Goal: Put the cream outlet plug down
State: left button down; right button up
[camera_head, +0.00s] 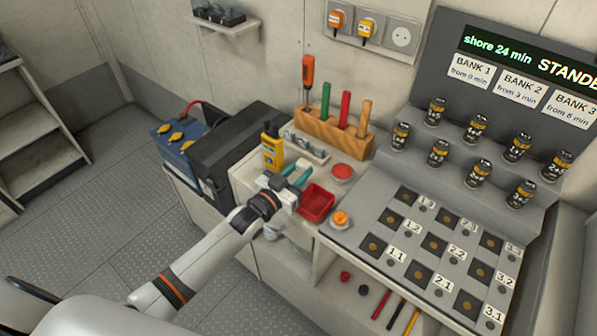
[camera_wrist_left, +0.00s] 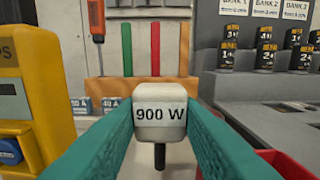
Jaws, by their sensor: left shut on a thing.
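The cream outlet plug (camera_wrist_left: 160,108) carries a "900 W" label and has a dark pin pointing down. In the left wrist view it sits upright between the two teal fingers of my left gripper (camera_wrist_left: 160,125). In the head view my left gripper (camera_head: 296,178) is above the light counter, between the yellow meter and the red tray, and its fingers largely hide the plug there. I cannot tell how high the plug is above the counter. My right gripper is in neither view.
A red tray (camera_head: 317,206), a round red dish (camera_head: 342,172) and an orange button (camera_head: 340,219) are close by. A yellow meter (camera_head: 272,153) and a wooden tool rack (camera_head: 322,128) stand behind. A wall outlet panel (camera_head: 384,28) holds two plugs; its right socket is empty.

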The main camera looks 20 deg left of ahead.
pick_arm(q)
jog(key=shift+f, duration=0.2)
jog(key=shift+f+b, duration=0.45)
jog(key=shift+f, duration=0.1)
jog(key=c, duration=1.1)
grip_release()
jog(key=shift+s, duration=0.1)
jog(key=shift+o, duration=0.4)
jog(key=shift+f, duration=0.15)
jog(key=shift+r+p, duration=0.45)
jog(key=b+v, duration=0.1)
jog(key=v, duration=1.1)
jog(key=shift+r, duration=0.35)
